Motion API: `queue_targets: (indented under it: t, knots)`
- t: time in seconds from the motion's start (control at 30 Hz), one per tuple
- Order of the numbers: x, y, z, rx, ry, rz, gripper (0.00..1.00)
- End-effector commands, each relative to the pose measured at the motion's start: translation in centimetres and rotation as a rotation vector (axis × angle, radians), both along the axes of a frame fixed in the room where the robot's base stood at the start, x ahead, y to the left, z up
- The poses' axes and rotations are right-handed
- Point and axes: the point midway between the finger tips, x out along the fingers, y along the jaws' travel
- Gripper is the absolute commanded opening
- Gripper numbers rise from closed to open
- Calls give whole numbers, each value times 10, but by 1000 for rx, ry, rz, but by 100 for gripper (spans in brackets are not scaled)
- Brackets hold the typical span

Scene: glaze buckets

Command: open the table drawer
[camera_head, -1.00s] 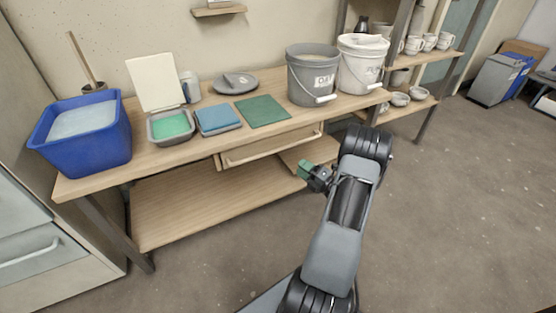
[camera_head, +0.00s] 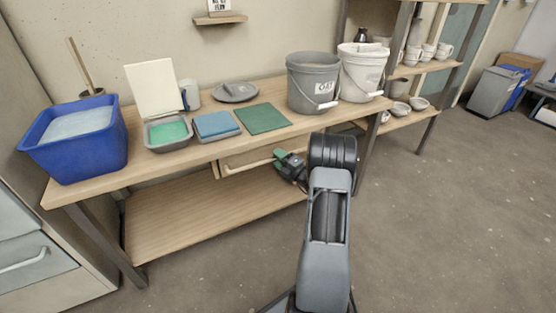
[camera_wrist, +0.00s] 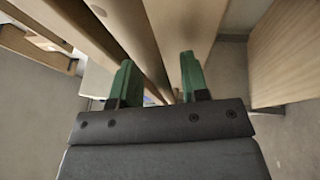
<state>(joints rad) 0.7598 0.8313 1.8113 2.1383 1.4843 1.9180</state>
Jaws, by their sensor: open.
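The wooden table drawer (camera_head: 232,161) sits under the table top in the head view and looks shut. Its long pale handle bar (camera_head: 247,166) runs along its front; my arm hides the drawer's right end. My gripper (camera_head: 283,160) is at the right part of the handle, with its green fingers towards the drawer. In the wrist view my gripper (camera_wrist: 158,78) is open, with a finger at each side. A wooden bar, seemingly the handle (camera_wrist: 130,32), runs into the space between the fingers. I cannot tell whether either finger touches it.
The table (camera_head: 92,182) carries a blue tub (camera_head: 85,150), a green cloth (camera_head: 263,119), a grey bucket (camera_head: 306,95) and a white bucket (camera_head: 358,80). A lower shelf (camera_head: 190,215) lies below the drawer. The floor (camera_head: 440,220) to the right is clear.

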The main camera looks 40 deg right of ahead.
Motion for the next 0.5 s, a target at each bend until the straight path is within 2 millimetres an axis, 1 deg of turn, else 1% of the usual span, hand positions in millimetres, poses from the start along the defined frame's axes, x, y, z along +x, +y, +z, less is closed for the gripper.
queue_targets:
  t: [0.1, 0.37, 0.5]
  knots:
    - [3, 1, 1, 0, 0, 0, 42]
    - [3, 1, 1, 0, 0, 0, 41]
    - [3, 1, 1, 0, 0, 0, 27]
